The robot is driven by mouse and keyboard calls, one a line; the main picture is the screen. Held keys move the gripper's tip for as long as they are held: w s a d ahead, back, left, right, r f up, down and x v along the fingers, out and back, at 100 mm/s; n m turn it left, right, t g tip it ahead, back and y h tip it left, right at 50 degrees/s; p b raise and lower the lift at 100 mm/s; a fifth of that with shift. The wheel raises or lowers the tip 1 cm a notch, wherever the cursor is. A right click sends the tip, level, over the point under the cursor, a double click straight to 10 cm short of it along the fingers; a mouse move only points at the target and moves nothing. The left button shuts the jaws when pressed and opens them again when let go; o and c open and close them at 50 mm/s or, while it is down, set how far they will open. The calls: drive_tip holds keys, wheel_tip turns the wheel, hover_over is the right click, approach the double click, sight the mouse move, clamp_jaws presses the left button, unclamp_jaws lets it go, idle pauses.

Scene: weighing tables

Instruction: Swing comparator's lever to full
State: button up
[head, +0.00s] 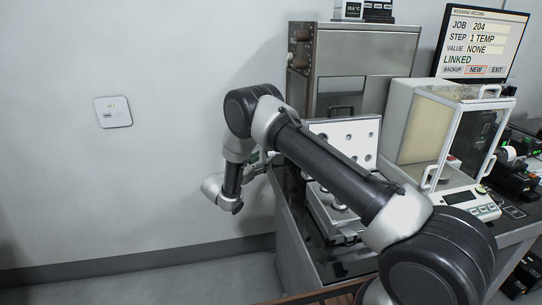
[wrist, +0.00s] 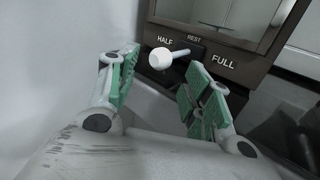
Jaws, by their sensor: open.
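The comparator's lever (wrist: 174,55) shows in the wrist view as a short rod with a white round knob. It sticks out of a dark brown panel (wrist: 222,50) marked HALF on the left, REST at the top and FULL on the right. The rod's base is just below REST; which mark it is set to is hard to tell. My gripper (wrist: 165,75) is open, its green-padded fingers on either side of the knob and apart from it. In the head view my arm mostly hides the gripper, and the lever does not show.
In the head view a steel cabinet (head: 365,60) stands behind my arm, with a glass-walled balance (head: 445,130) to its right. A monitor (head: 485,42) stands at the back right. Weights sit in an open case (head: 345,140) on the table. The wall at left is clear except a socket plate (head: 113,112).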

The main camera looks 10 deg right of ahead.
drive_tip(key=x, duration=0.5)
drive_tip(key=shift+c, duration=0.4)
clamp_jaws()
